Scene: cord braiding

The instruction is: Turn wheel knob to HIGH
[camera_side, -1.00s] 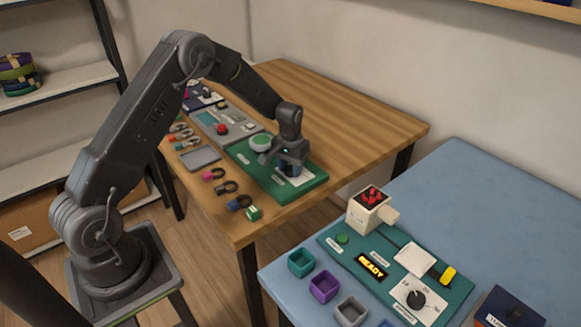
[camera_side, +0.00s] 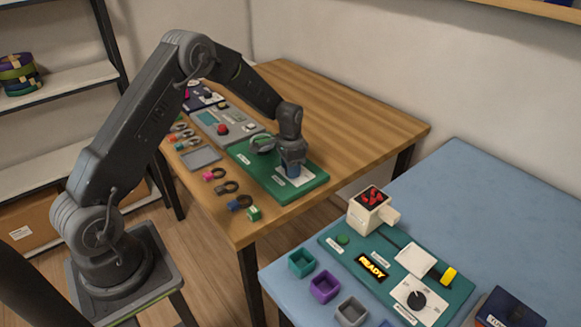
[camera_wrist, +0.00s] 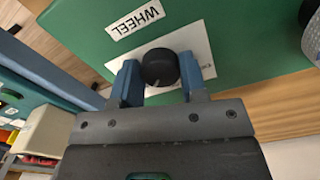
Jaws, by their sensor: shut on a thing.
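The wheel knob (camera_wrist: 160,63) is black and round, with a pale pointer mark at its lower edge in the wrist view. It sits on a white plate (camera_wrist: 203,42) on a green board (camera_wrist: 235,22), beside an upside-down WHEEL label (camera_wrist: 135,20). My gripper (camera_wrist: 158,74) has its blue fingers on either side of the knob and is shut on it. In the side view my gripper (camera_side: 292,171) points down at the near right end of the green board (camera_side: 316,186), hiding the knob. The HIGH mark cannot be read.
Several cords (camera_side: 226,187) and a grey tray (camera_side: 201,158) lie along the table's front edge. A blue table (camera_side: 460,190) at right holds another green panel (camera_side: 375,262). The wooden table's back (camera_side: 345,110) is clear.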

